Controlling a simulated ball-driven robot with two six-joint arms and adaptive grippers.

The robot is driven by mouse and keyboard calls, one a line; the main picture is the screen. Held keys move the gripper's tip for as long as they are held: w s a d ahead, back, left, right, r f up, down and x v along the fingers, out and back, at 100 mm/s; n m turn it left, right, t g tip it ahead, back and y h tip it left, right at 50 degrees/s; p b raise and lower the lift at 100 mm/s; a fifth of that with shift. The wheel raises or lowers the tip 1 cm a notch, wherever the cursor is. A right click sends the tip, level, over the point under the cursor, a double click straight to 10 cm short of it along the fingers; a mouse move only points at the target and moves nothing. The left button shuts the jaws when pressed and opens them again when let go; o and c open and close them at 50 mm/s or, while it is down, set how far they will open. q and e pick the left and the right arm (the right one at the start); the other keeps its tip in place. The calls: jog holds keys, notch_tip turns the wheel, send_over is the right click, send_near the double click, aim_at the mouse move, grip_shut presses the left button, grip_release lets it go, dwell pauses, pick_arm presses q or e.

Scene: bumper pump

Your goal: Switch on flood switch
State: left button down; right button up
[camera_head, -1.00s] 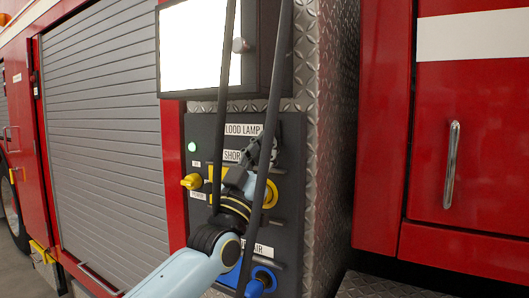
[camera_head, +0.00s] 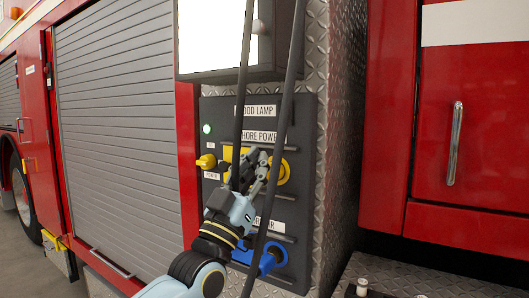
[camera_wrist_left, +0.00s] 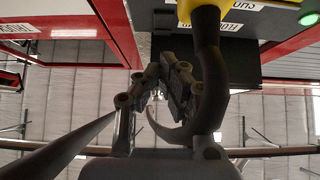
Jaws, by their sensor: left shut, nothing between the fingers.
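The dark control panel (camera_head: 303,190) carries a "FLOOD LAMP" label (camera_head: 262,110), a "SHORE POWER" label (camera_head: 262,136) and a lit green lamp (camera_head: 207,128) at its upper left. I cannot make out the flood switch itself; my gripper and two dark cables cover part of the panel. My left gripper (camera_head: 258,158) is shut and empty, in front of the yellow shore power fitting, below the labels. In the left wrist view the closed fingers (camera_wrist_left: 155,82) show beside a dark cable, with the green lamp (camera_wrist_left: 309,18) at the upper right. My right gripper is not in view.
A bright screen (camera_head: 215,35) sits above. A red door with a handle (camera_head: 454,143) is at right, a grey shutter (camera_head: 120,140) at left.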

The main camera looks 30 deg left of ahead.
pick_arm(q)
jog(key=shift+v, duration=1)
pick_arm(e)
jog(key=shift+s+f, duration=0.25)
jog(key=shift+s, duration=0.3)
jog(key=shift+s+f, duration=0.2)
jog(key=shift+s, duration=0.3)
pick_arm(q)
jog(key=shift+w+a+f, duration=0.1)
jog(key=shift+w+f, duration=0.1)
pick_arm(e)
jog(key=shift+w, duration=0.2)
